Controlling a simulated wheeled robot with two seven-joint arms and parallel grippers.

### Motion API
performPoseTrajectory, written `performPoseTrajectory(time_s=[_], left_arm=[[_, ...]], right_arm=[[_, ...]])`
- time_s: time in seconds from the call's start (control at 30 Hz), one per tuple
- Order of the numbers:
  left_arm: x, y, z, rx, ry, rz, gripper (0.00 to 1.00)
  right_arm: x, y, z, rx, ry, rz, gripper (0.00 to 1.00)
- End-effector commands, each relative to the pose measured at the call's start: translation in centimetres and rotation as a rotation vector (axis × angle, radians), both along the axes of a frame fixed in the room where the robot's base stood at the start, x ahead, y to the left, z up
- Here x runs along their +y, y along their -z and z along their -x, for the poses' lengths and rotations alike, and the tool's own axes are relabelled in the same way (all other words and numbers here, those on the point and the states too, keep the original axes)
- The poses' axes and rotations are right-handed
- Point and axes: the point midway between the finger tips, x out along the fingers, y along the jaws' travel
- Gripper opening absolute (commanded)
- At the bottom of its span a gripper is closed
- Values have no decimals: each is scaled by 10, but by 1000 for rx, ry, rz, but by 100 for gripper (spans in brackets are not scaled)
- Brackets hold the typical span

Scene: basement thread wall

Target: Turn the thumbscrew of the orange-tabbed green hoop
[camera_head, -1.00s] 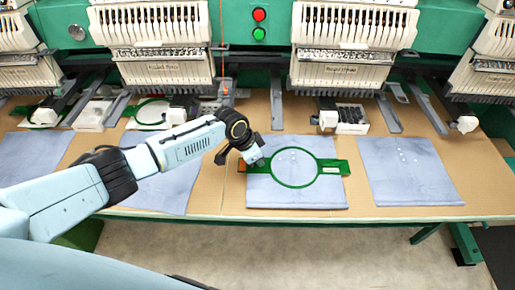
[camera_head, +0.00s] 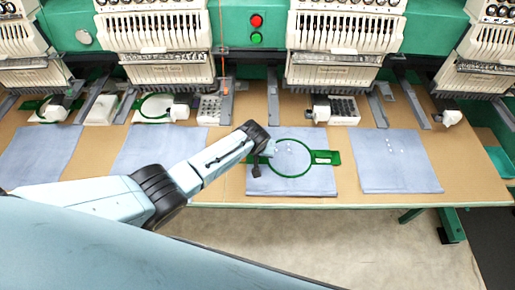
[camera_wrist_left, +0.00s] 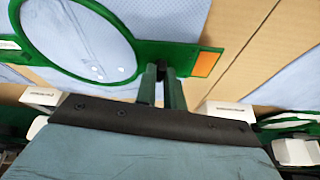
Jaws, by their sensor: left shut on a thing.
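The green hoop (camera_head: 291,177) lies flat on a blue-grey cloth (camera_head: 312,187) near the table's front edge. It also shows in the left wrist view (camera_wrist_left: 110,20), with its orange tab (camera_wrist_left: 205,63) on the side by my fingers. In the head view my wrist covers that tab. My left gripper (camera_wrist_left: 161,70) is shut at the hoop's rim, beside the orange tab, on what seems to be the thumbscrew. The fingers hide most of the screw. In the head view my left gripper (camera_head: 268,149) sits at the ring's left side. My right gripper is not in view.
More folded cloths lie to the left (camera_head: 160,146) and right (camera_head: 398,160) on the brown table. White embroidery heads (camera_head: 160,42) and grey arms stand along the back. Two hoops (camera_head: 155,107) sit on machine arms at the back left. The front edge is clear.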

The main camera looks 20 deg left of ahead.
Motion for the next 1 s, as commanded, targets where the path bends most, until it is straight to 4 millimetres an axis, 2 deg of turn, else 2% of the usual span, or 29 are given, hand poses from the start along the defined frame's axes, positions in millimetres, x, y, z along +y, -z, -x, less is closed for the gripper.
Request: performPoseTrajectory(time_s=[0.27, 0.6, 1.0], left_arm=[[-5, 1, -1, 1, -263, 4, 0], [-7, 2, -3, 0, -562, 3, 0], [-7, 1, -4, 0, -775, 2, 0]], right_arm=[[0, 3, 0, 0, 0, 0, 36], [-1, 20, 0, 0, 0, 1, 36], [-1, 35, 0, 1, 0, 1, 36]])
